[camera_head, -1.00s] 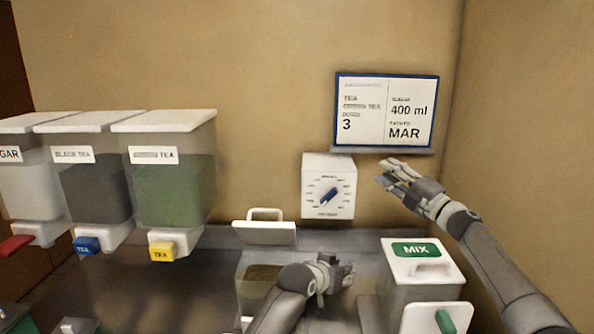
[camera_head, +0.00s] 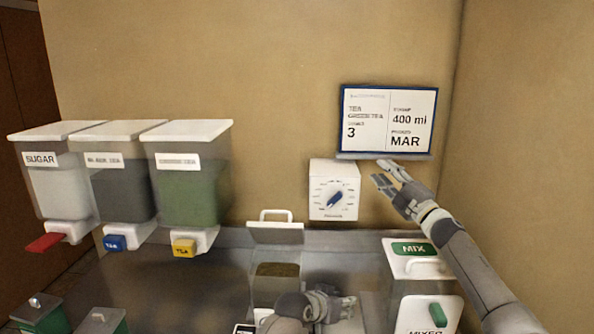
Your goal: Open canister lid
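A clear-walled canister (camera_head: 262,289) with greenish-brown contents stands at the bottom centre of the head view. Its white lid (camera_head: 275,236), with a loop handle on top, is raised and tilted up at the back of the canister. My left gripper (camera_head: 345,306) is low, just right of the canister's front, and partly covers its lower part. Its fingers point right and look apart from the lid; their opening is unclear. My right gripper (camera_head: 378,173) is open and empty below the wall sign. A mixer canister (camera_head: 408,292) stands at the right, its MIX lid (camera_head: 414,266) down.
Three dispensers hang at the left: sugar (camera_head: 58,192), black tea (camera_head: 120,190) and green tea (camera_head: 190,195). A white dial timer (camera_head: 334,190) and a sign (camera_head: 388,120) are on the wall. Small green lidded boxes (camera_head: 40,314) stand at lower left.

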